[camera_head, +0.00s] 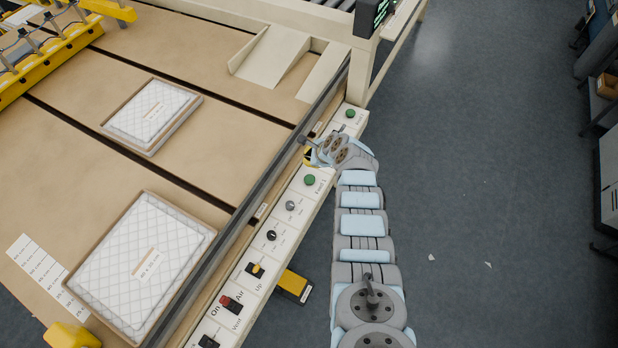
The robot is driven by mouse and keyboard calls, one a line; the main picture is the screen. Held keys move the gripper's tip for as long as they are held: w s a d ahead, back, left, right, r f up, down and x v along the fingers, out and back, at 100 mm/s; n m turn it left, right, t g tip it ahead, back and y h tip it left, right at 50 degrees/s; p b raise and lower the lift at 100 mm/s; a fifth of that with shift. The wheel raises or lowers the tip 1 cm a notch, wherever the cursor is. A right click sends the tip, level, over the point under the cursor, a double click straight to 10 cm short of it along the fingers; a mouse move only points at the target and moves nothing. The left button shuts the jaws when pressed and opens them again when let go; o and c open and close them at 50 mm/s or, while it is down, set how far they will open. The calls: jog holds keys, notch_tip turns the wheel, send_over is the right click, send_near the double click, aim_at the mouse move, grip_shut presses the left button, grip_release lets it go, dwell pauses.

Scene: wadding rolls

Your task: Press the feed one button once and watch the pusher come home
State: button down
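A control strip (284,222) runs along the machine's edge with buttons and switches. A green button (310,180) sits on it just below my gripper, and a second green button (350,113) sits farther up. Their labels are too small to read surely, so I cannot tell which is feed one. My gripper (308,148) is over the strip between the two green buttons, beside a partly hidden yellow part. Its fingers are too small and covered to show open or shut, or whether they touch anything. I cannot surely identify the pusher; a yellow beam with grey fittings (40,55) stands at upper left.
Two quilted white pads in trays (150,116) (138,268) lie on the tan table (75,135). The strip's lower part has several switches, including a red one (231,304). A dark screen (372,17) stands at the top. Grey floor (480,190) is open to the right.

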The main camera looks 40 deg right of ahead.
aim_at(308, 176)
notch_tip(308, 176, down, 9)
jog(key=b, duration=0.8)
jog(key=shift+b, duration=0.3)
dwell(1.2)
jog(key=shift+f+b, duration=0.35)
jog(key=shift+f, duration=0.05)
